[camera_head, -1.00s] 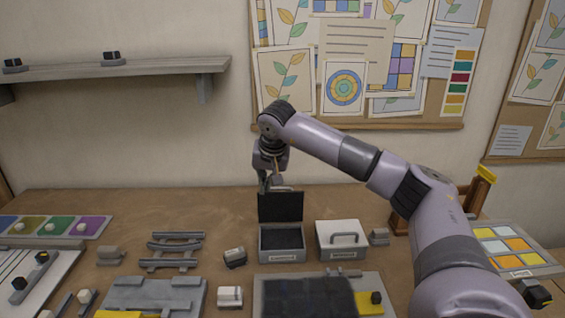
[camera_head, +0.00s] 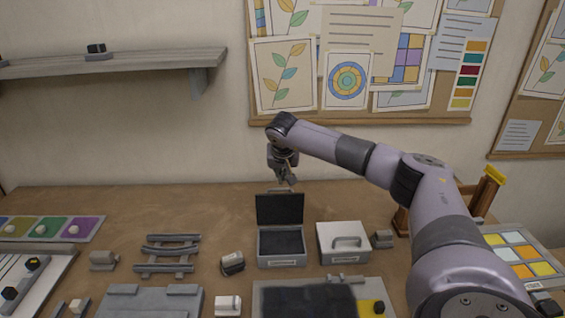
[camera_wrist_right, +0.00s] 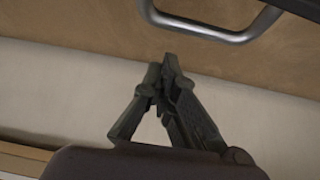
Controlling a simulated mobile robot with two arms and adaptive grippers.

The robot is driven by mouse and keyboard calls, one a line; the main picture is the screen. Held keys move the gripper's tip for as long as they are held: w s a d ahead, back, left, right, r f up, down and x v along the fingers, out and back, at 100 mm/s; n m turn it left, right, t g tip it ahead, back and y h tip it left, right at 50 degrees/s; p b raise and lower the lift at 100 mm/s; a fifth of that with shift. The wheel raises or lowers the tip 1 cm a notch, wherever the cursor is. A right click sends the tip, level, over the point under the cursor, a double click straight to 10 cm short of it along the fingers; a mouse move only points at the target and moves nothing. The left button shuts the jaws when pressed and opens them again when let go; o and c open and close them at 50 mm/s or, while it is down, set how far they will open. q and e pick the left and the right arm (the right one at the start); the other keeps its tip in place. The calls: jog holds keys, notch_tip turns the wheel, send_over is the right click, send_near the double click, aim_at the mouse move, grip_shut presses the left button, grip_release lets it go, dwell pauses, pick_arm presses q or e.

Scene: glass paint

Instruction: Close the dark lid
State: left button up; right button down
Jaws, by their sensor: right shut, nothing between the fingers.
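The dark lid (camera_head: 280,209) stands open and upright at the back of a small grey box (camera_head: 282,261) with a dark inside. A thin metal handle (camera_head: 279,190) shows at the lid's upper edge. My right gripper (camera_head: 288,182) is shut and empty, just behind and above the lid's top edge; whether it touches the lid is hard to tell in the head view. In the right wrist view the shut fingers (camera_wrist_right: 161,78) point toward the table, with a gap to the metal handle (camera_wrist_right: 205,32). My left gripper is not in view.
A closed white box with a handle (camera_head: 343,242) stands right of the grey box. A grey rack (camera_head: 167,255) and a small block (camera_head: 232,263) lie to the left. A tray with a dark panel (camera_head: 310,300) lies in front. The table behind the lid is clear.

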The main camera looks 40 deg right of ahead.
aim_at(280, 205)
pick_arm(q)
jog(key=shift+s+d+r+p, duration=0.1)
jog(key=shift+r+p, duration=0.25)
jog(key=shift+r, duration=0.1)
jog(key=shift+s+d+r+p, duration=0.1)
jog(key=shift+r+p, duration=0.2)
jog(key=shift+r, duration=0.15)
pick_arm(e)
jog(key=s+a, duration=0.1)
jog(key=s+a+r, duration=0.1)
jog(key=s, duration=0.1)
jog(key=shift+a, duration=0.3)
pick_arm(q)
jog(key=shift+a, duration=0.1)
